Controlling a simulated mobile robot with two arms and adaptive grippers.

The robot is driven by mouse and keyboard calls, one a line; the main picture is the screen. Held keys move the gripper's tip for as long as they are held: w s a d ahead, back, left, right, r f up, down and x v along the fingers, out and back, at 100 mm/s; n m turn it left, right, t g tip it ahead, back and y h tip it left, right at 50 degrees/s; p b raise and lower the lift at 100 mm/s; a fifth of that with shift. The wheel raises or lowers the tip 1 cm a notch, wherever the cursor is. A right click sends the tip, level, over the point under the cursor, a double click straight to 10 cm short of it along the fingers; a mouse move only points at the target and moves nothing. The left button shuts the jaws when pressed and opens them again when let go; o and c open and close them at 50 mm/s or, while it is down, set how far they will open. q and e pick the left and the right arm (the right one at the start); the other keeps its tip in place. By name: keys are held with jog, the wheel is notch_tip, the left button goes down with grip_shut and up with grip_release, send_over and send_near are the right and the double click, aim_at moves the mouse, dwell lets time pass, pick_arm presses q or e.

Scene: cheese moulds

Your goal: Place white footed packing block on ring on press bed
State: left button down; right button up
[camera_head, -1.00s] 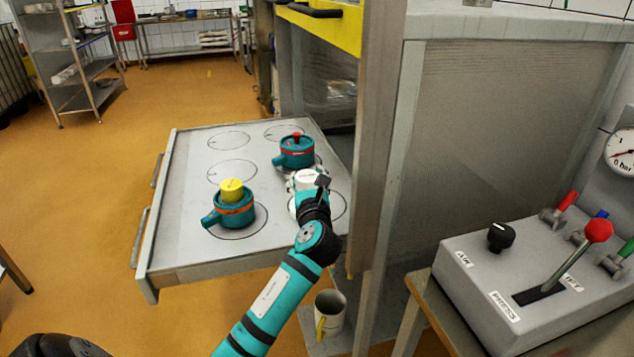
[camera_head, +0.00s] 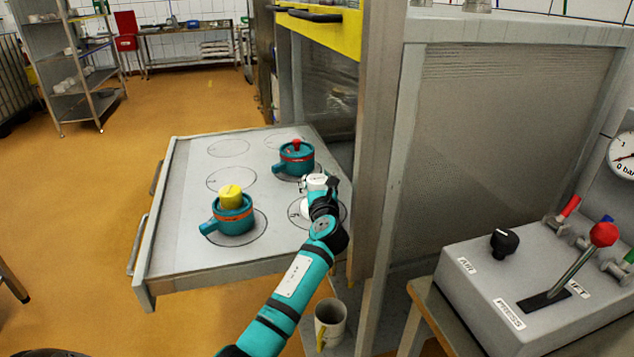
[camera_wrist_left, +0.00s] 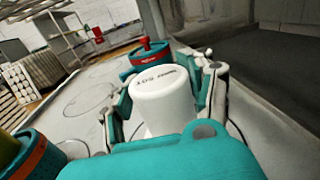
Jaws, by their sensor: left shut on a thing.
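The white footed packing block (camera_wrist_left: 165,97) is upright between the fingers of my left gripper (camera_wrist_left: 165,105), which is shut on it. In the head view the block's white side (camera_head: 306,208) shows just left of the gripper. It is at the front right ring (camera_head: 295,214) on the grey press bed (camera_head: 185,245). My gripper and arm hide part of this ring. I cannot tell whether the block's foot touches the bed. My right gripper is not in view.
A teal mould with a yellow block (camera_head: 231,197) stands on the ring to the left. A teal mould with a red knob (camera_head: 296,160) stands behind my gripper. The press frame post (camera_head: 378,150) rises close on the right. The bed's back left rings are empty.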

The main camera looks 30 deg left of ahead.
pick_arm(q)
jog(key=shift+c, duration=2.3)
grip_release()
jog(key=shift+f, duration=0.1)
jog(key=shift+s+d, duration=0.1)
jog(key=shift+s, duration=0.05)
jog(key=v, duration=1.1)
jog(key=shift+s+d+r+p, duration=0.2)
jog(key=shift+s+d+p, duration=0.05)
jog(key=shift+s+p, duration=0.05)
